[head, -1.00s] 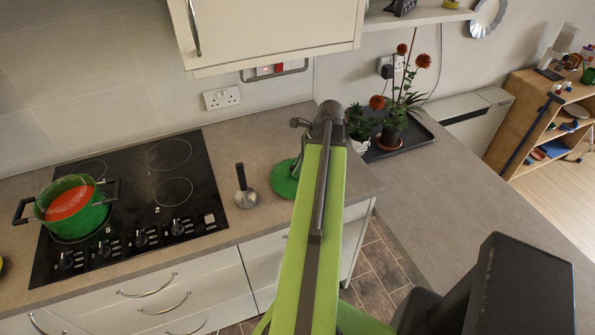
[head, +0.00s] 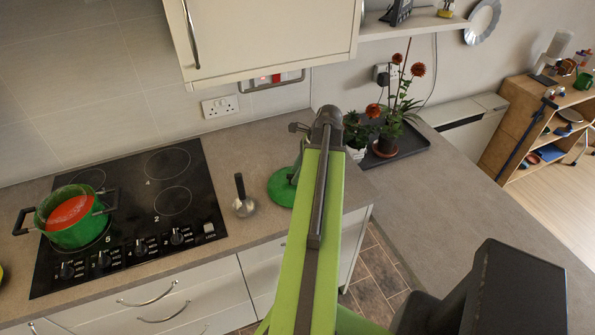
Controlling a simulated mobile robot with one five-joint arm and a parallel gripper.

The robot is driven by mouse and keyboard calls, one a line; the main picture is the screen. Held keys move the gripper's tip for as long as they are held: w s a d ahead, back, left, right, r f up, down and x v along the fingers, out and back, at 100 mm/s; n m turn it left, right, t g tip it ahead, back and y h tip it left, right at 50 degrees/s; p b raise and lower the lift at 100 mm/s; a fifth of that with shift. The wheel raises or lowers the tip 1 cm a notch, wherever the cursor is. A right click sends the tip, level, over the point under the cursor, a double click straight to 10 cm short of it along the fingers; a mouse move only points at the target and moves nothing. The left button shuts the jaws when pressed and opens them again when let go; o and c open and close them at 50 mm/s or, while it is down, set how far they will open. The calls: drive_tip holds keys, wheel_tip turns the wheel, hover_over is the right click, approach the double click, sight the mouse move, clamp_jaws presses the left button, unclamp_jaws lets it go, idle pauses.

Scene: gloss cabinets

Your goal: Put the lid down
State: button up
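The lid is a round green disc (head: 282,188) low over or on the grey worktop, right of the hob; its right part is hidden behind my arm. My gripper (head: 296,172) is at the lid, mostly hidden by the arm. Its fingers cannot be made out, so I cannot tell whether it grips the lid or whether the lid touches the worktop. A green pot (head: 74,217) with dark handles and orange-red contents stands uncovered on the front left of the hob.
A metal utensil with a dark upright handle (head: 243,198) stands between the black hob (head: 150,200) and the lid. Potted red flowers (head: 386,140) stand on a dark tray (head: 408,152) at the back. A wall cabinet (head: 270,40) hangs above. The right worktop (head: 440,215) has bare room.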

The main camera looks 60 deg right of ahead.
drive_tip(key=p+v, duration=0.8)
drive_tip(key=v, duration=0.2)
drive_tip(key=shift+r, duration=0.1)
drive_tip(key=shift+w, duration=0.1)
drive_tip(key=w+a+f+n+g, duration=0.1)
drive_tip(key=w+a+n+g, duration=0.2)
drive_tip(key=w+a+n, duration=1.65)
drive_tip(key=a+n, duration=0.1)
drive_tip(key=a, duration=0.7)
drive_tip(key=w+a+n+h, duration=0.1)
drive_tip(key=w+a+n, duration=0.2)
drive_tip(key=a, duration=0.9)
drive_tip(key=w+a+n+g+h, duration=0.1)
drive_tip(key=w+a+n, duration=0.2)
drive_tip(key=a+n, duration=0.3)
drive_tip(key=a, duration=0.5)
drive_tip(key=shift+w+a+f, duration=0.2)
drive_tip(key=shift+a+f, duration=0.05)
drive_tip(key=shift+f, duration=0.15)
